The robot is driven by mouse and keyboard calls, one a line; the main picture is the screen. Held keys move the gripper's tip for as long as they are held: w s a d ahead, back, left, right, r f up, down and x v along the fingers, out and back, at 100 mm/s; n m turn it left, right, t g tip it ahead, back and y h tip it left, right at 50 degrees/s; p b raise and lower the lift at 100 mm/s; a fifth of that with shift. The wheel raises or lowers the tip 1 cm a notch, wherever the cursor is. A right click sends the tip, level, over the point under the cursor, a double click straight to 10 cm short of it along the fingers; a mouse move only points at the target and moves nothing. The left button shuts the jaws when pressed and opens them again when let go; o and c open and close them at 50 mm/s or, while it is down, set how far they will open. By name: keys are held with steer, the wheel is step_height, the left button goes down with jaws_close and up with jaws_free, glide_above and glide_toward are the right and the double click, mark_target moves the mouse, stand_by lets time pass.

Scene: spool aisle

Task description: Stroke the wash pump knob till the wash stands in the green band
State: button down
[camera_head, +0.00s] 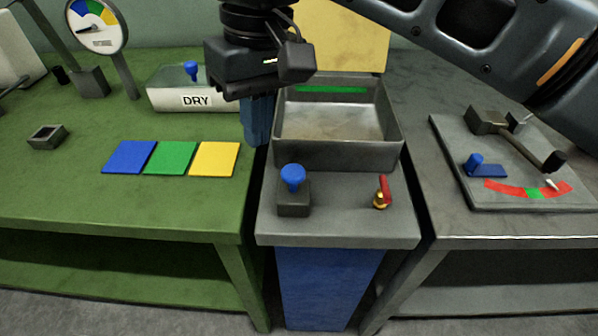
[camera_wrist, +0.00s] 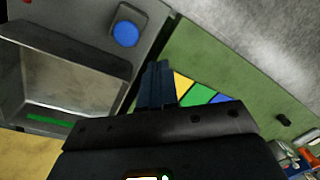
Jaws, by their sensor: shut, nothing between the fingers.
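The wash pump knob (camera_head: 292,177) is a blue ball on a dark block at the front left of the grey middle stand. It also shows in the wrist view (camera_wrist: 126,34). Behind it is an open grey basin (camera_head: 340,150), with a pale, scuffed floor and a green band (camera_head: 331,89) on its inner back wall. I cannot tell a liquid level in it. My gripper (camera_head: 257,138) points down to the left of the basin, behind and left of the knob and apart from it. Its blue fingers (camera_wrist: 158,85) are shut and empty.
A red-handled valve (camera_head: 382,192) stands right of the knob. The green table (camera_head: 60,195) at left holds blue, green and yellow tiles and a box marked DRY (camera_head: 195,99). A grey table at right holds a lever board (camera_head: 510,165). Narrow gaps separate the tables.

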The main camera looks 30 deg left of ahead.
mark_target(291, 169)
steer(key=shift+t+h, duration=0.4)
steer(key=shift+h, duration=0.5)
steer(key=w+d+r, duration=0.2)
steer(key=shift+w+d+r, duration=0.25)
steer(key=shift+w+r, duration=0.05)
steer(key=shift+f+b, duration=0.1)
steer(key=shift+b, duration=0.2)
steer(key=f+b, duration=0.4)
steer(key=b, duration=0.1)
steer(key=f+b, duration=0.3)
steer(key=shift+s+d, duration=0.1)
steer(key=shift+d, duration=0.2)
